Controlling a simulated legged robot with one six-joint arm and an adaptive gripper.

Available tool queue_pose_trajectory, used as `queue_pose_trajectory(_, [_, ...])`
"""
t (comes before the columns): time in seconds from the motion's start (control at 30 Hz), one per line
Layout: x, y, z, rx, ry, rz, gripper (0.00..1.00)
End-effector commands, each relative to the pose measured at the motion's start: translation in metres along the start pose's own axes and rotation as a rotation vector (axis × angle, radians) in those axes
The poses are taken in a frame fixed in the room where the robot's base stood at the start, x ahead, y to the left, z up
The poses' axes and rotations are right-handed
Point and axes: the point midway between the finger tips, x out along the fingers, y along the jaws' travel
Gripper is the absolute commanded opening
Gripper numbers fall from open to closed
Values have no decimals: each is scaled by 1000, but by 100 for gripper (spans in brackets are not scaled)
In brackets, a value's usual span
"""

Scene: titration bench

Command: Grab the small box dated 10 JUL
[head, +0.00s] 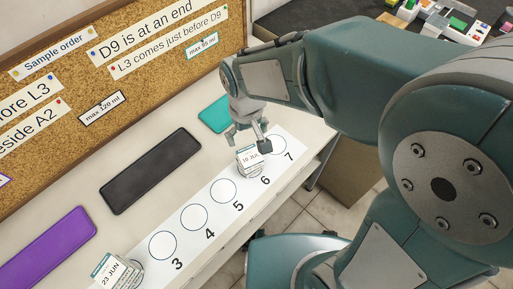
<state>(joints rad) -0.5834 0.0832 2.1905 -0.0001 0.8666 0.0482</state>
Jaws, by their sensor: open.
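The small box dated 10 JUL (249,158) is a pale box with a dark date on its label. It stands on the white numbered strip (222,212) near the circle marked 6. My gripper (248,142) is open at the box, with its fingers pointing down. One dark fingertip overlaps the right edge of the label in the picture. Whether any finger touches the box cannot be told. The lower part of the box and its far side are partly hidden.
Another small box dated 23 JUN (110,268) stands at the lower left of the strip. Black (150,170), purple (48,246) and teal (214,114) mats lie on the bench behind. A corkboard (60,80) with notes stands at the back. Several coloured items lie at the upper right.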

Motion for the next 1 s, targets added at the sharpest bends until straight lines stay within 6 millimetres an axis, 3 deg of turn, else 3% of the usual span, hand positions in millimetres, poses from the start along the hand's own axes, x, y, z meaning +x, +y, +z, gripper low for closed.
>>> queue_pose_trajectory(0.8, [101, 2, -4, 0, -4, -1, 100])
queue_pose_trajectory(1.0, [109, 1, -6, -1, -1, 0, 100])
